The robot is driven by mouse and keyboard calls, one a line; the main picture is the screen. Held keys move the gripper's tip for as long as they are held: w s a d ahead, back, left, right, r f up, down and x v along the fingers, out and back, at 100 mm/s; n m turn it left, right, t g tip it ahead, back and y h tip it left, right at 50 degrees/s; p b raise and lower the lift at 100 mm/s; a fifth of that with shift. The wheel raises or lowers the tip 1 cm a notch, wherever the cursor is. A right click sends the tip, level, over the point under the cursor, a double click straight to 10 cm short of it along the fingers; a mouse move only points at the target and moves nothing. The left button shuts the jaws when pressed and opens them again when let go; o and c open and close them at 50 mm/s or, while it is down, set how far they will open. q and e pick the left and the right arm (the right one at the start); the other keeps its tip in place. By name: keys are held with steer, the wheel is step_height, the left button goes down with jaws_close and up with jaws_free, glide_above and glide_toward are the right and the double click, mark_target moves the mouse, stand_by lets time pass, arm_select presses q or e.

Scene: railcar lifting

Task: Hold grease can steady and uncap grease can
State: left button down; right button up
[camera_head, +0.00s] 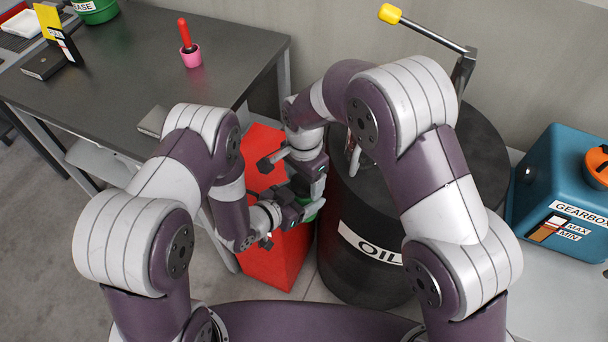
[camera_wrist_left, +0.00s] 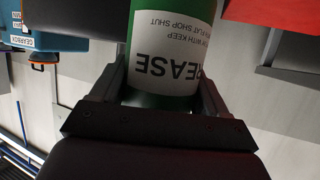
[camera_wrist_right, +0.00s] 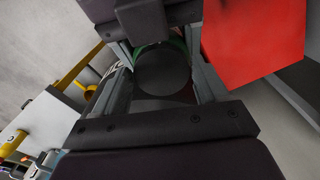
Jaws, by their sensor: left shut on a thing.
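The green grease can (camera_wrist_left: 172,20) with its white label fills the middle of the left wrist view. My left gripper (camera_head: 303,212) is shut on its body, one finger on each side. In the head view only a bit of green shows between my grippers. My right gripper (camera_head: 316,187) is just above, over the can's top. In the right wrist view the dark round cap (camera_wrist_right: 163,73) lies between its two fingers, which stand apart with a narrow gap on each side. The right gripper looks open around the cap, not pressed on it.
A red bin (camera_head: 268,262) stands below and behind my grippers. A black oil drum (camera_head: 345,270) stands close to their right. A blue gearbox container (camera_head: 560,170) is at the far right. A dark table (camera_head: 130,110) at the left bears a pink cup (camera_head: 191,57) and another green container (camera_head: 95,12).

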steer(key=c, duration=0.8)
steer(key=n, duration=0.4)
steer(key=shift+n, duration=0.3)
steer(key=n, duration=0.4)
steer(key=shift+d+n, duration=0.1)
steer(key=shift+n, duration=0.3)
steer(key=o, duration=1.2)
